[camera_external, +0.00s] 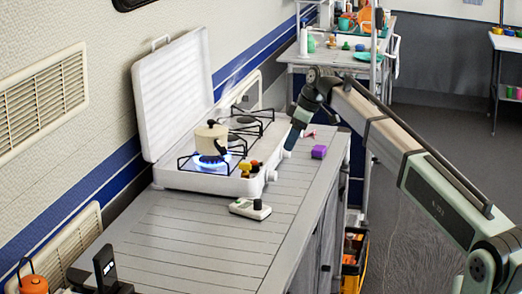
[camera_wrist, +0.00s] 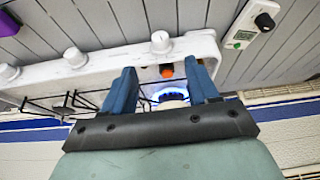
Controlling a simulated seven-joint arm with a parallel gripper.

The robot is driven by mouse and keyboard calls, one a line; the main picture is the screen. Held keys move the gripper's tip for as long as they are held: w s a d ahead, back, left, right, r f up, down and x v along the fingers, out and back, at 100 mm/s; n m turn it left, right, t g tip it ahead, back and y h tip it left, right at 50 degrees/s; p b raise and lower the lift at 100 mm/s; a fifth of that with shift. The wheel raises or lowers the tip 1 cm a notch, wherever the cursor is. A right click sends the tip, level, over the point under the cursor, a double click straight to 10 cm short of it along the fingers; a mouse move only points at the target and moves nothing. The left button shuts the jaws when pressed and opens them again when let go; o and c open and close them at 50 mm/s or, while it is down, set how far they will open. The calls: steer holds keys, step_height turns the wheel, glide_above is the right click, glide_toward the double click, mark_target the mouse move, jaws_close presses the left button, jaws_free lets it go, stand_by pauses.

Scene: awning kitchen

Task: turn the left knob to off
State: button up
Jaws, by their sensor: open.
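The white camping stove (camera_external: 190,182) stands open on the counter, with a blue flame (camera_external: 207,165) under a cream pot (camera_external: 211,140) on its left burner. In the wrist view the left knob (camera_wrist: 161,41) is white and sits on the stove's front edge, beyond my fingertips and apart from them. A middle knob (camera_wrist: 75,57) and a far knob (camera_wrist: 8,72) show to its left. My gripper (camera_wrist: 161,84) is open with blue fingers and nothing gripped. In the external view my gripper (camera_external: 289,148) is over the stove's front side, pointing down.
A small orange-topped item (camera_wrist: 166,71) shows between my fingers, by the flame. A white device with a black dial (camera_external: 250,208) lies on the counter near the stove's left corner. A purple block (camera_external: 319,152) lies to the right. The near counter is mostly clear.

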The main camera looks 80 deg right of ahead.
mark_target(272, 176)
steer(key=x, duration=1.2)
steer(key=shift+s+f, duration=0.1)
steer(key=c, duration=1)
